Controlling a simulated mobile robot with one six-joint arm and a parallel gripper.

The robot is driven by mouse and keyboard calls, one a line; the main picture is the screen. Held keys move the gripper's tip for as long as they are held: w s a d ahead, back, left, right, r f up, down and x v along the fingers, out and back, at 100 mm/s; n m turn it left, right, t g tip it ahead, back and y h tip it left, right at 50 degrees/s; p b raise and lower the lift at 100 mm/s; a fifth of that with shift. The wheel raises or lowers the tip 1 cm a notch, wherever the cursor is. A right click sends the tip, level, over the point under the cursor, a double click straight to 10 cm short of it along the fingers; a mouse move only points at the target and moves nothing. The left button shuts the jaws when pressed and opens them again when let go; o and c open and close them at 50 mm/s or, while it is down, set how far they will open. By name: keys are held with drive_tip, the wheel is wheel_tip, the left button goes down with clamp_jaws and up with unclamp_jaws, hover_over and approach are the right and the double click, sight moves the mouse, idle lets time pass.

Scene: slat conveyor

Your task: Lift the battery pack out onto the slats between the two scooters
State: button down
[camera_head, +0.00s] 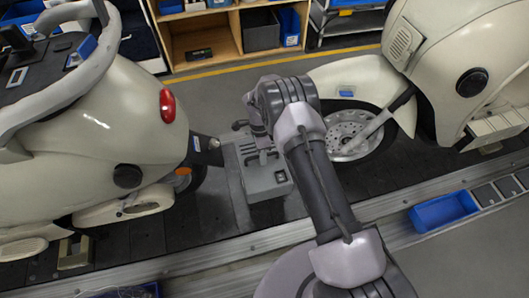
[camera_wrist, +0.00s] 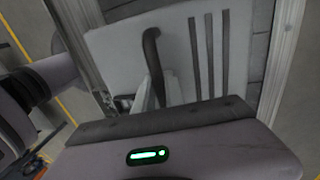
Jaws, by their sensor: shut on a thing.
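The battery pack (camera_head: 267,184) is a grey box with dark slots and a dark handle on top. In the head view it is between the two scooters, over the slats (camera_head: 215,205); I cannot tell whether its underside touches them. My gripper (camera_head: 262,156) is above it, shut on its handle. In the wrist view the pack's pale top (camera_wrist: 120,50) fills the middle, with the dark curved handle (camera_wrist: 153,55) at my gripper (camera_wrist: 155,95). The left scooter (camera_head: 100,130) and right scooter (camera_head: 440,60) are cream. My wrist partly hides the pack.
The right scooter's front wheel (camera_head: 352,132) is close to my arm. A metal rail (camera_head: 210,262) runs along the front of the slats, with a blue bin (camera_head: 443,211) at the right. Wooden shelving (camera_head: 200,45) stands behind a yellow floor line.

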drive_tip(key=shift+f+b, duration=1.8)
drive_tip(key=shift+f, duration=2.05)
drive_tip(key=shift+f+b, duration=0.9)
drive_tip(key=shift+b, duration=0.35)
drive_tip(key=shift+f, duration=0.55)
drive_tip(key=c, duration=1.3)
unclamp_jaws()
drive_tip(key=shift+s, duration=0.1)
drive_tip(key=w+r+p, duration=0.1)
drive_tip(key=r+p, duration=0.1)
drive_tip(key=r, duration=0.3)
drive_tip(key=w+r+p, duration=0.1)
drive_tip(key=r+p, duration=0.1)
drive_tip(key=r, duration=0.4)
drive_tip(key=w+r+p, duration=0.1)
drive_tip(key=r+p, duration=0.1)
drive_tip(key=r, duration=0.4)
drive_tip(key=shift+w+a+r, duration=0.1)
drive_tip(key=shift+w+a, duration=0.15)
drive_tip(key=shift+a, duration=0.05)
